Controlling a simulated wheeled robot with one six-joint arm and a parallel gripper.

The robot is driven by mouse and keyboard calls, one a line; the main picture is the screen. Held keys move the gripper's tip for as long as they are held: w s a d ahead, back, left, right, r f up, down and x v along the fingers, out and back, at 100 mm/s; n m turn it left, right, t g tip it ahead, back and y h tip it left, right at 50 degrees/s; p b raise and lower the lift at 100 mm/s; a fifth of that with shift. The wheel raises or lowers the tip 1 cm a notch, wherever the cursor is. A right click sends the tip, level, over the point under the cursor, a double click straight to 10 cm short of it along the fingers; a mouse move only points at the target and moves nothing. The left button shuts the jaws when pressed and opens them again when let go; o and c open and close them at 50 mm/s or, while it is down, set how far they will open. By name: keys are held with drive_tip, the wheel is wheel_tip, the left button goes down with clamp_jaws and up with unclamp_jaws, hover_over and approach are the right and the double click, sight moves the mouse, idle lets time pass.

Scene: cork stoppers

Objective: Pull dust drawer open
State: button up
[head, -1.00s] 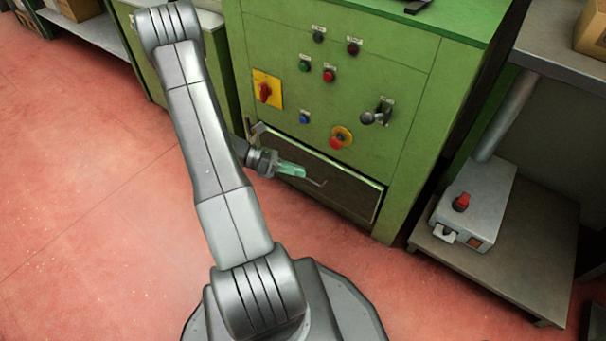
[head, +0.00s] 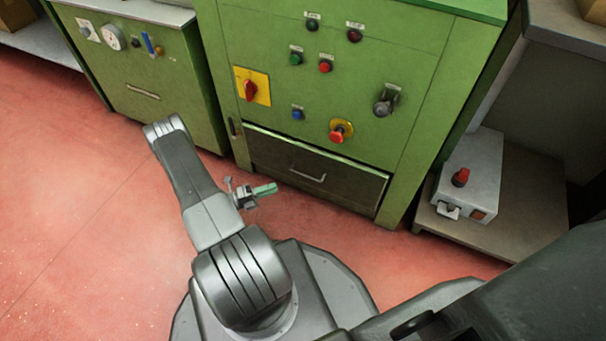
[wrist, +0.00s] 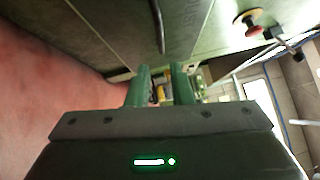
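The dust drawer (head: 265,155) is a dark panel low in the green cabinet, and it looks flush with the cabinet front. Its thin metal handle (head: 309,176) is at the middle of the panel. My gripper (head: 268,189) is below and left of the handle in the head view, apart from it, over the floor. In the wrist view the two green fingers of my gripper (wrist: 160,75) stand apart with nothing between them. The handle (wrist: 161,30) shows ahead of the fingers in the wrist view, beside the dark drawer front (wrist: 115,22).
Buttons, a red switch on a yellow plate (head: 252,87) and a red emergency stop (head: 338,132) sit above the drawer. A low shelf (head: 465,237) with a grey box (head: 472,172) stands at the right. Red floor (head: 80,200) is open at the left.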

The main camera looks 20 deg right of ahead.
sight(306, 176)
drive_tip(key=d+b, duration=0.1)
drive_tip(key=d, duration=0.3)
drive_tip(key=d+r+b, duration=0.1)
drive_tip(key=d, duration=0.4)
drive_tip(key=s+d+b, duration=0.1)
drive_tip(key=d, duration=0.3)
drive_tip(key=shift+s+d+r, duration=0.1)
drive_tip(key=shift+d+r, duration=0.15)
drive_tip(key=shift+r, duration=0.15)
drive_tip(key=shift+c, duration=0.2)
clamp_jaws()
